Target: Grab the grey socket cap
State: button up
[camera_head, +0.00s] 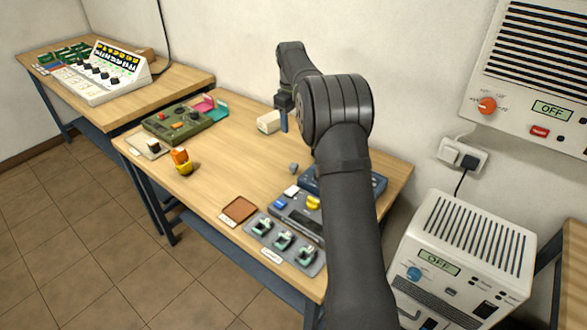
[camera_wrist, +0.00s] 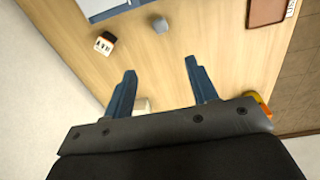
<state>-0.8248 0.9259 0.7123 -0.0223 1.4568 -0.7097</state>
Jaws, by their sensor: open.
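A small grey piece, which looks like the grey socket cap (camera_head: 293,168), lies on the wooden table near its middle, in front of my gripper. It also shows in the wrist view (camera_wrist: 160,25), beyond the gap between my fingers. My gripper (camera_wrist: 160,67) is open, with two blue fingers spread and nothing between them. In the head view my gripper (camera_head: 284,117) hangs over the back of the table, beside a cream box, and is partly hidden by my arm. The cap is apart from the fingers.
The cream box (camera_head: 269,122) stands close to my gripper; it also shows beside the left finger (camera_wrist: 142,104). A dark-and-cream labelled block (camera_wrist: 105,43) lies left of the cap. A brown tray (camera_head: 239,210) and grey device (camera_head: 297,213) are nearer the front.

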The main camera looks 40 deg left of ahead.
notch_tip(320, 180, down, 2)
jog(key=w+n, duration=0.1)
jog(key=n, duration=0.2)
send_near(294, 164)
jog(key=shift+g, duration=0.3)
jog(key=f, duration=0.5)
jog(key=shift+w+a+f, duration=0.15)
jog(key=shift+w+a, duration=0.1)
jog(key=shift+s+d+f, duration=0.15)
jog(key=shift+f, duration=2.5)
jog(key=c, duration=1)
